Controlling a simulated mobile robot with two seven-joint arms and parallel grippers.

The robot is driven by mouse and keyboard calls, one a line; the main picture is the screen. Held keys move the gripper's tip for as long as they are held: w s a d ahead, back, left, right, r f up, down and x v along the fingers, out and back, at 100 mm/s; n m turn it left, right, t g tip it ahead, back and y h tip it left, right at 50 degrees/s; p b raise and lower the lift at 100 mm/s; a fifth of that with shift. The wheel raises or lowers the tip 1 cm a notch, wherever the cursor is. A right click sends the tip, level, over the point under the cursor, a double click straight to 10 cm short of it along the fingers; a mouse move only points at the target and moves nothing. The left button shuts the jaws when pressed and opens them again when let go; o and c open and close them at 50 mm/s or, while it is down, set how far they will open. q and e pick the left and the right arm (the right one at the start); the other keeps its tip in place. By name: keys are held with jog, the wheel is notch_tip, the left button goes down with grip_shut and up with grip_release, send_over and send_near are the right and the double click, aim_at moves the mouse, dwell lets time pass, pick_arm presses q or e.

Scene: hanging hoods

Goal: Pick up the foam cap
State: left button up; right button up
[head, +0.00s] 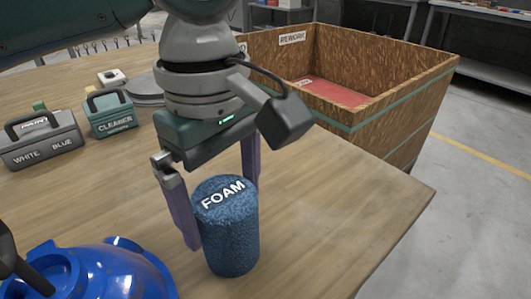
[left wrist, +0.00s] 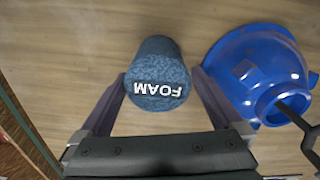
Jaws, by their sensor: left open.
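The foam cap is a blue speckled cylinder (head: 232,240) with FOAM in white on its top. It stands upright on the wooden table near the front edge. It also shows in the left wrist view (left wrist: 158,80), between the finger tips. My left gripper (head: 222,205) points down over it with its fingers apart, one on each side of the cap. In the left wrist view the left gripper (left wrist: 160,95) is open around the cap's near part. Whether a finger touches the cap is not clear. My right gripper is not in view.
A shiny blue bowl-like object (head: 90,272) lies close to the left of the cap and shows in the left wrist view (left wrist: 258,70). Grey and green handled boxes (head: 110,115) stand farther left. A wooden crate (head: 400,125) stands beyond the table's right edge. The table right of the cap is clear.

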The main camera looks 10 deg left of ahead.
pick_arm(q)
notch_tip(320, 180, down, 5)
jog(key=shift+d+b, duration=0.1)
jog(key=shift+b, duration=0.8)
jog(key=c, duration=0.5)
jog(key=shift+w+r, duration=0.1)
jog(key=shift+r, duration=0.05)
